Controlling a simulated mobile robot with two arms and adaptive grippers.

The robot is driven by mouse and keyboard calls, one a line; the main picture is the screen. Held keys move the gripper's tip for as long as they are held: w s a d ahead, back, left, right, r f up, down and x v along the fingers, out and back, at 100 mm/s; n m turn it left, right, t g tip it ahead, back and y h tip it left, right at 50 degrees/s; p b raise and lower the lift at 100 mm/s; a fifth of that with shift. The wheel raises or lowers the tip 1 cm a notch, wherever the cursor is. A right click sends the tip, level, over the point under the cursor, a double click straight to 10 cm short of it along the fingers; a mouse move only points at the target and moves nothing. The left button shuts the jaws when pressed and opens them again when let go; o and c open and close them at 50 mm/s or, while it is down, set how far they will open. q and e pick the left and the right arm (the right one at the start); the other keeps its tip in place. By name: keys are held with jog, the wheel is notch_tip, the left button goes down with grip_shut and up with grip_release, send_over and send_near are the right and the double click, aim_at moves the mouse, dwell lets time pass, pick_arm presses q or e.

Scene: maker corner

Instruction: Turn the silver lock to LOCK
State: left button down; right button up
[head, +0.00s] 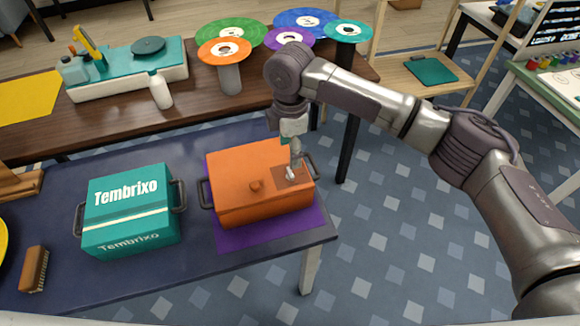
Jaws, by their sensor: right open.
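A small silver lock (291,173) sits on a brown plate (280,181) at the right of the box's top. Any LOCK marking is too small to read. My right gripper (295,160) points down, open, directly over the silver lock. I cannot tell whether its fingers touch the lock, and they partly hide it. My left gripper is not in view.
A teal box lettered Tembrixo (130,212) stands left of the orange box, with a brush (34,269) farther left. The tiled floor (400,230) at right is clear.

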aim_at(290, 172)
notch_tip(290, 172, down, 8)
jog(key=shift+r, duration=0.2)
jog(key=c, duration=1.2)
